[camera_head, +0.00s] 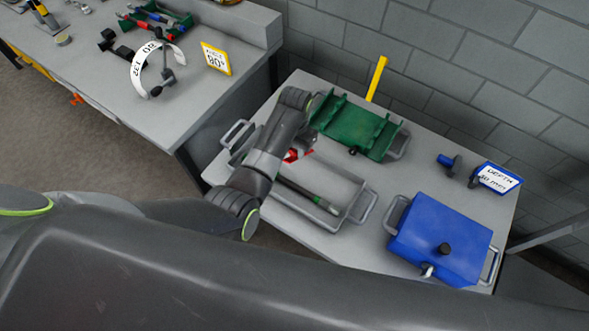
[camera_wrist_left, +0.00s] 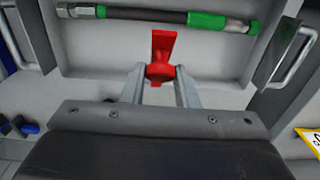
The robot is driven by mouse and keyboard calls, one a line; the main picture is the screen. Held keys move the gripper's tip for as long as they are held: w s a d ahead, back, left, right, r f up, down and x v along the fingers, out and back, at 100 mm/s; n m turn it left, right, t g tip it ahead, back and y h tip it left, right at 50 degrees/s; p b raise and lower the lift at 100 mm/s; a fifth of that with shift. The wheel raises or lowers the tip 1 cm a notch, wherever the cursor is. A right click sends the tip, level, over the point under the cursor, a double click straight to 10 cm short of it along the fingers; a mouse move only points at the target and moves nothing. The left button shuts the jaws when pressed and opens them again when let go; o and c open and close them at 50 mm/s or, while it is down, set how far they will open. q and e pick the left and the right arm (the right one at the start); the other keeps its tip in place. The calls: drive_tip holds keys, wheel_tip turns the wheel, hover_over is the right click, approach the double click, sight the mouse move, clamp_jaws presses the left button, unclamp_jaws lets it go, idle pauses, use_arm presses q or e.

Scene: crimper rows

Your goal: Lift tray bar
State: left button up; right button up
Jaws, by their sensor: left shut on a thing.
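A grey tray (camera_head: 335,178) with a loop handle at each end stands on the right-hand table. A dark bar with green ends (camera_wrist_left: 165,16) lies in it; part of this bar (camera_head: 308,195) shows past my left arm in the head view. My left gripper (camera_wrist_left: 160,76) is at the tray's side, shut on a red knob with a flat red tab (camera_wrist_left: 164,44). A bit of the red piece (camera_head: 292,156) shows beside my arm in the head view. I cannot tell whether the tray touches the table everywhere. My right gripper is not in view.
A green cradle (camera_head: 355,127) stands behind the tray, with a yellow post (camera_head: 376,78) beyond it. A blue lidded box (camera_head: 440,240) with handles is at the right, near a depth sign (camera_head: 497,178). Another bench (camera_head: 120,85) at the left holds tools and an angle sign (camera_head: 216,59).

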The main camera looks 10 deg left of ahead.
use_arm(q)
drive_tip(key=shift+w+d+r, duration=0.25)
drive_tip(key=shift+w+r, duration=0.15)
drive_tip(key=shift+w, duration=0.3)
drive_tip(key=shift+w+d+r, duration=0.25)
drive_tip(key=shift+w+r, duration=0.15)
drive_tip(key=shift+w, duration=0.35)
drive_tip(key=shift+w+d+r, duration=0.25)
drive_tip(key=shift+w+r, duration=0.15)
drive_tip(key=shift+w, duration=0.3)
drive_tip(key=shift+w+d+r+b, duration=0.25)
drive_tip(key=shift+w+r+b, duration=0.15)
drive_tip(key=shift+w+r, duration=0.3)
drive_tip(key=shift+c, duration=0.2)
drive_tip(key=shift+w+f, duration=0.1)
